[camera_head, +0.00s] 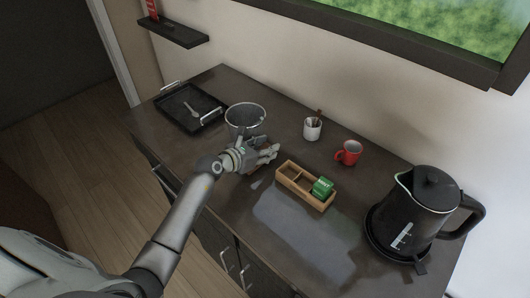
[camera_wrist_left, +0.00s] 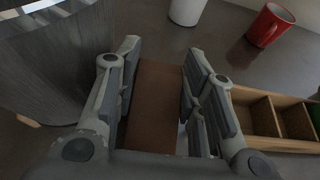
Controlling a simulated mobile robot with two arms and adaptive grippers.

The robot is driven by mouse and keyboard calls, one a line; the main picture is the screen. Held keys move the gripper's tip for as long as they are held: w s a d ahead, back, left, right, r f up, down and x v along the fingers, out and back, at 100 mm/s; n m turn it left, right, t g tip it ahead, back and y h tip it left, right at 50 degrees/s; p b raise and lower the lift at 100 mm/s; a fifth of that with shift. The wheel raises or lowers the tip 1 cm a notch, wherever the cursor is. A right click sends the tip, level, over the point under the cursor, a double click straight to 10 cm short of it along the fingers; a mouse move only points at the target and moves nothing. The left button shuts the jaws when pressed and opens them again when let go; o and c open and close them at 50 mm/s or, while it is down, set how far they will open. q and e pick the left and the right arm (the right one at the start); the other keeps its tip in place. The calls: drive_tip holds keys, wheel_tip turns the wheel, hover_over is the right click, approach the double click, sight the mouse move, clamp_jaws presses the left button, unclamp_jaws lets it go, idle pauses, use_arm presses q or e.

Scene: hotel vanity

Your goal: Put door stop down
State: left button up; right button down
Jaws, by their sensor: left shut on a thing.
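My left gripper (camera_head: 264,157) is low over the dark counter (camera_head: 225,187), between the bucket and the wooden box. In the left wrist view its fingers (camera_wrist_left: 162,58) are on either side of the door stop (camera_wrist_left: 153,105), a plain brown block, and it is shut on it. I cannot tell whether the door stop touches the counter. My right gripper is not in view.
A grey bucket (camera_head: 245,119) stands just behind the gripper. A divided wooden box (camera_head: 293,186) holding a green packet (camera_head: 322,187) is to its right. A white cup (camera_head: 312,129), red mug (camera_head: 348,153), black kettle (camera_head: 418,211) and black tray (camera_head: 181,117) also stand on the counter.

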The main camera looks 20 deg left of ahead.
use_arm(q)
drive_tip(key=shift+f, duration=1.05)
drive_tip(key=shift+s, duration=0.1)
drive_tip(key=shift+f, duration=0.2)
drive_tip(key=o, duration=0.9)
drive_tip(key=shift+c, duration=0.2)
